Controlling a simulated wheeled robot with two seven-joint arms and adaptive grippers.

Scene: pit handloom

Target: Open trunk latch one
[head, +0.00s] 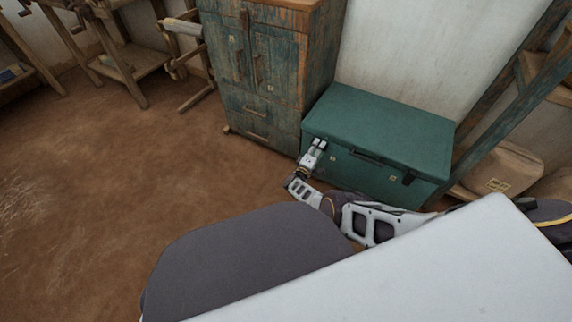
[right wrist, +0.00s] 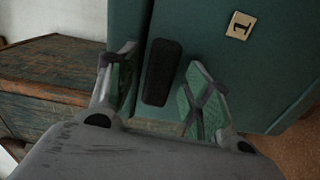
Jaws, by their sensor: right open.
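The closed green trunk (head: 385,125) stands against the wall in the head view; its front also fills much of the right wrist view (right wrist: 215,50). Latch one, a dark upright plate (right wrist: 162,72), is on the trunk front near a tag marked 1 (right wrist: 240,25). My right gripper (head: 318,146) is at the trunk's left front. In the right wrist view its open fingers (right wrist: 162,58) stand on either side of the latch; contact cannot be told. In the head view the gripper hides latch one. My left gripper is not in view.
A dark handle (head: 366,157) and another dark latch (head: 408,179) are further right on the trunk front. A worn teal wooden cabinet (head: 262,75) stands close on the left. Sacks (head: 503,168) lie on a rack at the right. The brown floor (head: 130,170) at left is clear.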

